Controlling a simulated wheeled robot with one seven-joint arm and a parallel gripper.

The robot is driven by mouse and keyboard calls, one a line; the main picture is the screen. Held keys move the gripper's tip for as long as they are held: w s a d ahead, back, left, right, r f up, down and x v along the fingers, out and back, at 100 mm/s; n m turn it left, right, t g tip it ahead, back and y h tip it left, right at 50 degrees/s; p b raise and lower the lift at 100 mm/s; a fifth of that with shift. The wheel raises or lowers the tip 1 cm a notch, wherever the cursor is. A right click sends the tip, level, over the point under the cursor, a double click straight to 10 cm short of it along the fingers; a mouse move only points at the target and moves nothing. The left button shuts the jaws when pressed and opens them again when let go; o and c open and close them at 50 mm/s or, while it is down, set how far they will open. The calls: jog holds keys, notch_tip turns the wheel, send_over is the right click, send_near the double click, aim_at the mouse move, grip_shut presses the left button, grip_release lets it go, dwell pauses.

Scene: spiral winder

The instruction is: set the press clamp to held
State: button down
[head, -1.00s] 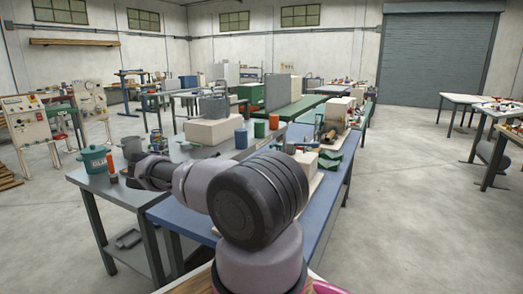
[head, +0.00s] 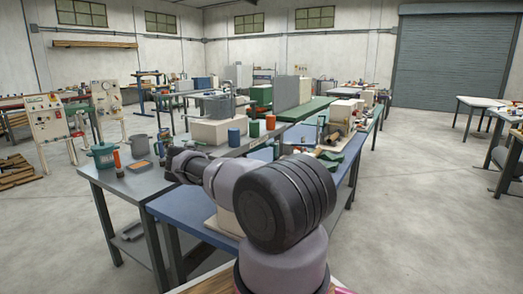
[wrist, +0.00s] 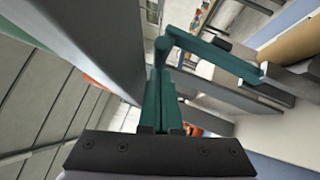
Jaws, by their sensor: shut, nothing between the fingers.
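My gripper (wrist: 161,82) shows in the wrist view as two teal fingers side by side above a dark screwed plate. They are shut with nothing between them. A teal bar (wrist: 215,58) with dark ends runs off to the right just beyond the fingertips; it may be part of the press clamp, but I cannot tell its setting or whether the fingers touch it. In the head view my arm reaches left over the tables, and its dark end hides the fingers. A grey fixture on a beige block (head: 218,131) stands just beyond it.
A grey table (head: 137,184) carries a teal pot (head: 103,156), a grey mug (head: 139,146) and an orange-capped bottle (head: 117,162). A blue cup (head: 234,137) and a green cup (head: 254,129) stand behind. A large grey surface (wrist: 85,35) is close on the wrist view's left. Open floor lies right.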

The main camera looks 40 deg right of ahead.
jog(key=shift+s, duration=0.1)
jog(key=shift+s+d+r+m+y, duration=0.2)
jog(key=shift+s+m+y, duration=0.1)
jog(key=shift+s, duration=0.1)
jog(key=shift+s+d+r+m+y, duration=0.2)
jog(key=shift+s+m, duration=0.1)
jog(key=shift+s, duration=0.1)
